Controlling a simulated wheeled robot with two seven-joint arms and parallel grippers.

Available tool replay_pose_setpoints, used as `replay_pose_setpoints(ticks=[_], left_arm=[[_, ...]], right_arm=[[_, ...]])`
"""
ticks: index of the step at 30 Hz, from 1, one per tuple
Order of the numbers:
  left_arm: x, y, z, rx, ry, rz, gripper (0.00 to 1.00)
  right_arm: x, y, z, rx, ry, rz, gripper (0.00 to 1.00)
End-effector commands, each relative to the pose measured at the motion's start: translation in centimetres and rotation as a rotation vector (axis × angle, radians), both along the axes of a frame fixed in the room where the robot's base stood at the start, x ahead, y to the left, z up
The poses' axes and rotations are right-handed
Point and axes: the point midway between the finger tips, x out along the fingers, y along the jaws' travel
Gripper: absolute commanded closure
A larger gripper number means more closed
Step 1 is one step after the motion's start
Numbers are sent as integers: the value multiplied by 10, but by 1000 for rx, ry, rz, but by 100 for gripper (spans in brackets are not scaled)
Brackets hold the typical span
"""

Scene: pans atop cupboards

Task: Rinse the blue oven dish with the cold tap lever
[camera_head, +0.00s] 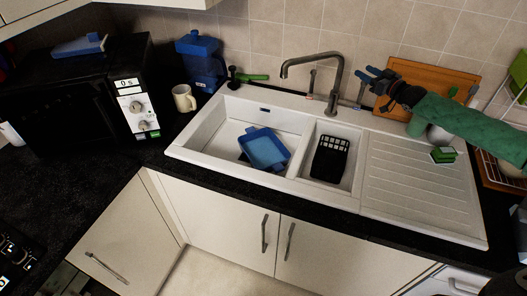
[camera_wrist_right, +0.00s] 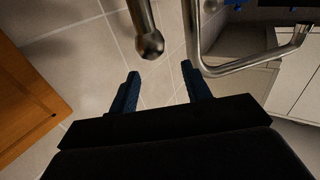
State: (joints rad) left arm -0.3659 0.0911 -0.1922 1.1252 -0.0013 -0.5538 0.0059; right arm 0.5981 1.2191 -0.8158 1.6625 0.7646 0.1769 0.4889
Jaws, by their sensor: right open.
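The blue oven dish (camera_head: 266,150) lies tilted in the large left basin of the white sink (camera_head: 215,150). The grey tap (camera_head: 331,85) stands behind the sink with a lever on each side. A red mark shows by the left lever (camera_head: 311,82); the right lever (camera_head: 361,91) is beside my right gripper (camera_head: 368,78). In the right wrist view, my right gripper (camera_wrist_right: 162,85) is open and empty. A metal lever with a rounded end (camera_wrist_right: 149,43) shows ahead, roughly between the fingertips, apparently apart from them. The tap (camera_wrist_right: 225,68) shows to its right. My left gripper is out of view.
A black rack (camera_head: 329,158) sits in the small basin. A wooden board (camera_head: 430,82) leans on the wall behind my right arm. A green sponge (camera_head: 443,154) lies on the drainer (camera_head: 410,190). A mug (camera_head: 184,98) and microwave (camera_head: 75,95) stand left.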

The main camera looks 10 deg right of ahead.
Motion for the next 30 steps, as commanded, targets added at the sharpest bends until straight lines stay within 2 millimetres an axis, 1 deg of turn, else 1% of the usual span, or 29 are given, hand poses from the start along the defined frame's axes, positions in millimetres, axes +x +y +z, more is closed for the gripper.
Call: replay_pose_setpoints(ticks=[11,24,30], left_arm=[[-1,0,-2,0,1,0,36],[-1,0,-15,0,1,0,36],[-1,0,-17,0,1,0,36]], right_arm=[[-2,-1,-1,0,1,0,52],[-38,-18,-3,0,2,-1,52],[-46,-20,-1,0,0,1,52]])
